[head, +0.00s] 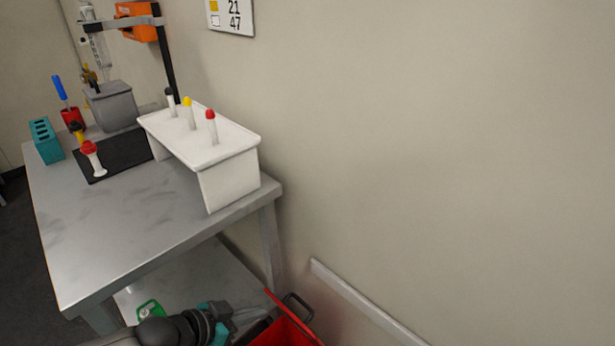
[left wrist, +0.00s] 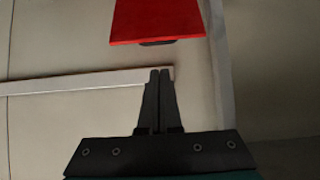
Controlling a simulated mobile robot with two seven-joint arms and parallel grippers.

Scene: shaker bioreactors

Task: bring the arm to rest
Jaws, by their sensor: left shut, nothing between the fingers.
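My left arm, dark with teal parts, comes in at the bottom of the head view, below the front of the table. My left gripper (left wrist: 160,76) shows clearly in the left wrist view; its two dark fingers are together with nothing between them. In that view it points toward a pale wall strip, with a red panel beyond. My right gripper is in neither view.
A red bin (head: 287,331) stands close to my left arm. The grey table (head: 130,235) holds a white rack (head: 228,180) with several capped tubes, a teal rack (head: 46,143) and a grey container (head: 112,108). Bare wall fills the right side.

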